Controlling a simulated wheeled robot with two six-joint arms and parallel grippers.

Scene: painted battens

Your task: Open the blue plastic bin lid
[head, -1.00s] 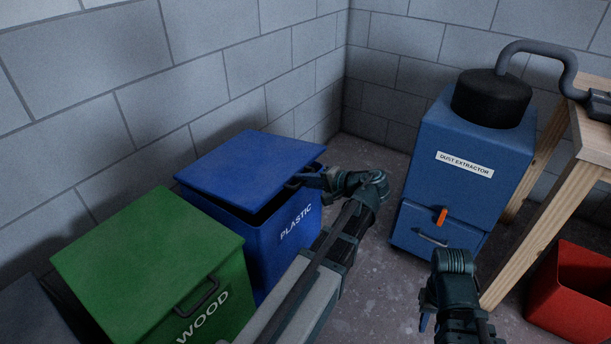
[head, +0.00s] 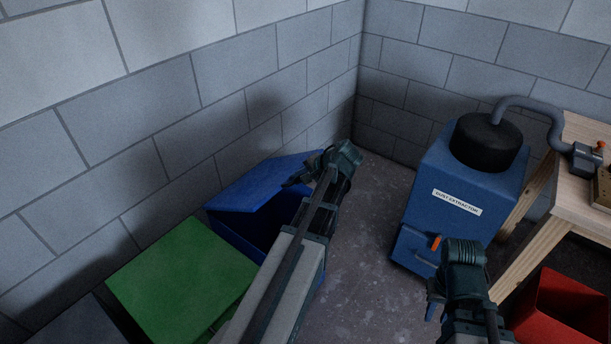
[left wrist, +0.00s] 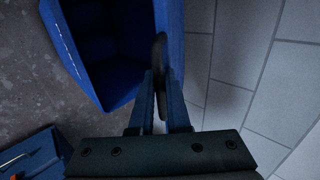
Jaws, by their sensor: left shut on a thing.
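The blue plastic bin (head: 245,241) stands against the left wall, partly hidden behind my left arm. Its blue lid (head: 258,187) is tilted up, with the near edge raised and a dark gap into the bin. My left gripper (head: 300,177) is at the lid's right front edge. In the left wrist view, my left gripper (left wrist: 158,85) is shut on the dark lid handle (left wrist: 160,60), beside the lid (left wrist: 174,45); the bin's open inside (left wrist: 108,45) shows to the left. My right gripper (head: 434,298) hangs low in front of the dust extractor; its fingers are too unclear to judge.
A green bin (head: 180,285) stands left of the blue bin, its lid down. A blue dust extractor (head: 452,185) is to the right, beside a wooden bench (head: 580,178) and a red bin (head: 565,310). Grey floor (head: 375,215) is clear between.

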